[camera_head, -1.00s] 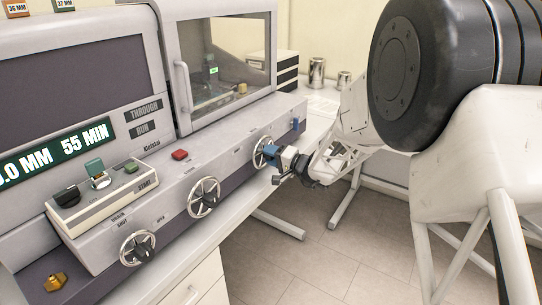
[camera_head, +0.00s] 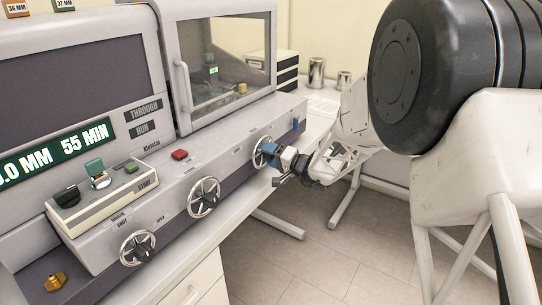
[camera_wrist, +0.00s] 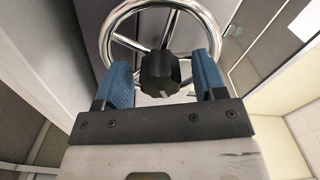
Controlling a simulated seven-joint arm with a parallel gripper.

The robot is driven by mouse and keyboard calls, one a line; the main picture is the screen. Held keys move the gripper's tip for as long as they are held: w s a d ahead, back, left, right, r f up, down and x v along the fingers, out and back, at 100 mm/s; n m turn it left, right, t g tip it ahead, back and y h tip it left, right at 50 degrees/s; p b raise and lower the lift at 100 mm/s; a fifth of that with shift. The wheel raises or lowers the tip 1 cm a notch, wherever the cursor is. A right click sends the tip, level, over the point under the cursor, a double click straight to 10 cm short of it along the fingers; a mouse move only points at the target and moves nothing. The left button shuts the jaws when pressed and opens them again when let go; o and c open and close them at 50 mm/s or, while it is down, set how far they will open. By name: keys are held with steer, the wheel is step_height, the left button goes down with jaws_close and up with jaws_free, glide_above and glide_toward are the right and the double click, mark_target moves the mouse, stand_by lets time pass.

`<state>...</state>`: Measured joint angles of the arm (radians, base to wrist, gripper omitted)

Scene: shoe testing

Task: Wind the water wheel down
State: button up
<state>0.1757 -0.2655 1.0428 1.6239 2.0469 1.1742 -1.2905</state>
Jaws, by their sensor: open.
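Three chrome handwheels line the sloping front of the grey machine. My gripper (camera_head: 273,153) is at the far one (camera_head: 259,155), which it partly covers. In the wrist view this handwheel (camera_wrist: 108,24) has a chrome rim, spokes and a black central knob (camera_wrist: 158,72). The two blue fingers of my gripper (camera_wrist: 163,66) stand apart on either side of the knob. I cannot tell whether they touch it. The middle handwheel (camera_head: 204,197) and the near handwheel (camera_head: 138,248) are clear of my gripper. I cannot read which wheel is labelled water.
A red button (camera_head: 180,155) sits above the wheels, and a control box (camera_head: 98,199) with a green button stands to the left. A glazed door (camera_head: 222,60) is behind. A blue part (camera_head: 296,124) lies beyond the far wheel. The floor in front is open.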

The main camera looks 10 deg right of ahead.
steer(key=shift+s+d, duration=0.1)
steer(key=v, duration=0.7)
steer(key=shift+s+d, duration=0.2)
steer(key=shift+s, duration=0.05)
stand_by(0.6)
steer(key=m, duration=2.2)
steer(key=shift+w+m, duration=0.1)
steer(key=shift+m, duration=0.2)
steer(key=shift+a, duration=0.1)
steer(key=shift+x, duration=3.9)
